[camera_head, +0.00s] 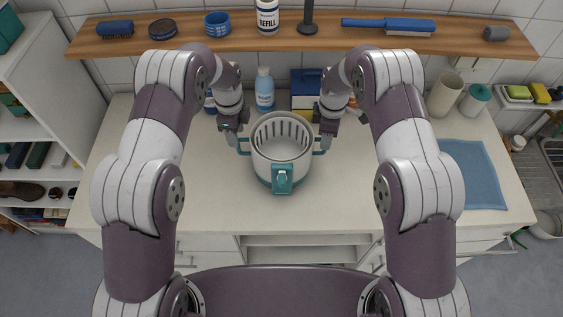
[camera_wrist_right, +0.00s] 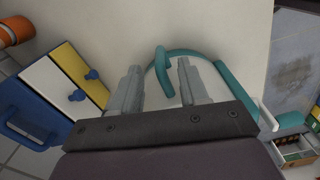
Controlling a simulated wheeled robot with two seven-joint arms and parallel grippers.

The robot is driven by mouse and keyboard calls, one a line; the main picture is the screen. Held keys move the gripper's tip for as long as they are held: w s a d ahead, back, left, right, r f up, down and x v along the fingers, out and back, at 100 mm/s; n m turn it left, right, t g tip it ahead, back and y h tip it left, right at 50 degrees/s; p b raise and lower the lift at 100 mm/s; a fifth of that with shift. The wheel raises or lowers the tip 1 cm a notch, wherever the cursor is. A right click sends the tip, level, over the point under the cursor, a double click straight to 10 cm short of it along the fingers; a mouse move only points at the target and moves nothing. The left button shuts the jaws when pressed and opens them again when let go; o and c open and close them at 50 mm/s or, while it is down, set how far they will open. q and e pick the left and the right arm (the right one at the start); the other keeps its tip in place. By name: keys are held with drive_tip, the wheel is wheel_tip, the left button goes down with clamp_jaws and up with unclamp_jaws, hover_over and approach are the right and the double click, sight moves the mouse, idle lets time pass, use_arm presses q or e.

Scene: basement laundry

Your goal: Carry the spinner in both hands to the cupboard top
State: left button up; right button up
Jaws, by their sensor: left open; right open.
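The spinner (camera_head: 281,150) is a white tub with a slotted inner basket, teal side handles and a teal block on its front. It stands upright on the pale cupboard top (camera_head: 215,205). My left gripper (camera_head: 235,137) is open at its left handle. My right gripper (camera_head: 326,138) is open at its right handle. In the right wrist view, a teal handle (camera_wrist_right: 162,58) shows between the two spread fingers of the right gripper (camera_wrist_right: 158,85). Whether the left fingers straddle their handle is too small to tell.
A blue bottle (camera_head: 264,90) and a blue-and-yellow box (camera_head: 305,88) stand behind the spinner. A blue mat (camera_head: 470,175) lies to the right, near a beige cup (camera_head: 444,94) and a lidded jar (camera_head: 475,101). A wooden shelf (camera_head: 340,42) spans the wall. The front left counter is clear.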

sight(239, 152)
use_arm(q)
wheel_tip(239, 152, down, 5)
drive_tip(key=shift+d+f, duration=0.1)
use_arm(e)
wheel_tip(239, 152, down, 5)
drive_tip(key=shift+d+f, duration=0.1)
drive_tip(key=shift+d, duration=0.05)
use_arm(q)
clamp_jaws()
use_arm(e)
clamp_jaws()
